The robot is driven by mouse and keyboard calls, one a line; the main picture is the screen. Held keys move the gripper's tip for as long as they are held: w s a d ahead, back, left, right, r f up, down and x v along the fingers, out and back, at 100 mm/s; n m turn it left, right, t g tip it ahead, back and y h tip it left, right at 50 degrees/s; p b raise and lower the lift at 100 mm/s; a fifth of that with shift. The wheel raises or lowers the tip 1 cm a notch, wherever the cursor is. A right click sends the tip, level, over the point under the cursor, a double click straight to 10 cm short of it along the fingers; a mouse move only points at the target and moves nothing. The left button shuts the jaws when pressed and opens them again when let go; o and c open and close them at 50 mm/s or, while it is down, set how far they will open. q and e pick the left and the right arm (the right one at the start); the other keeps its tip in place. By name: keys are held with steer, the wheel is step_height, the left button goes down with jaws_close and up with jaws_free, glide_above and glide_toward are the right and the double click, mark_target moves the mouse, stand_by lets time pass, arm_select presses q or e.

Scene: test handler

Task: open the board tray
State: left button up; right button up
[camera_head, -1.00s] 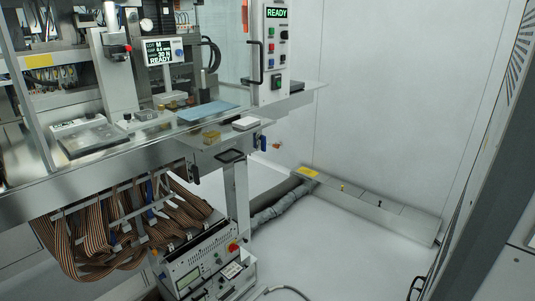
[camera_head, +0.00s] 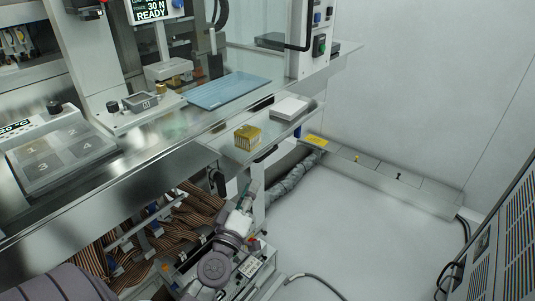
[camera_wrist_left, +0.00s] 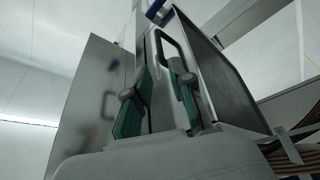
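My left gripper (camera_head: 250,192) rises from the bottom of the head view, below the front edge of the handler. In the left wrist view its two teal-padded fingers (camera_wrist_left: 160,98) are apart with nothing held between them. A black loop handle (camera_wrist_left: 172,48) shows just beyond the fingertips, on the front of a grey unit with a dark side (camera_wrist_left: 212,75); I cannot tell whether they touch. In the head view a flat plate (camera_head: 273,133), seemingly the board tray or its top, juts out above the gripper. The handle is hard to make out there. My right gripper is not in view.
A brass block (camera_head: 248,137) and a white box (camera_head: 290,107) sit on the jutting plate. A blue mat (camera_head: 228,90) lies on the deck behind. Ribbon cables (camera_head: 180,220) hang under the deck near my arm. The floor at right (camera_head: 360,225) is mostly clear.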

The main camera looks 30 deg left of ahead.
arm_select(q)
steer(key=p, duration=0.1)
glide_toward(268, 154)
steer(key=w, duration=0.2)
steer(key=x, duration=0.5)
steer(key=p+x, duration=0.1)
steer(key=x, duration=0.1)
steer(key=shift+w+a, duration=0.15)
steer(key=shift+a, duration=0.3)
steer(key=shift+w+a+r, duration=0.1)
steer(key=shift+w, duration=0.35)
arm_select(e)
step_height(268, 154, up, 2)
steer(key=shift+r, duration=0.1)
arm_select(q)
jaws_close()
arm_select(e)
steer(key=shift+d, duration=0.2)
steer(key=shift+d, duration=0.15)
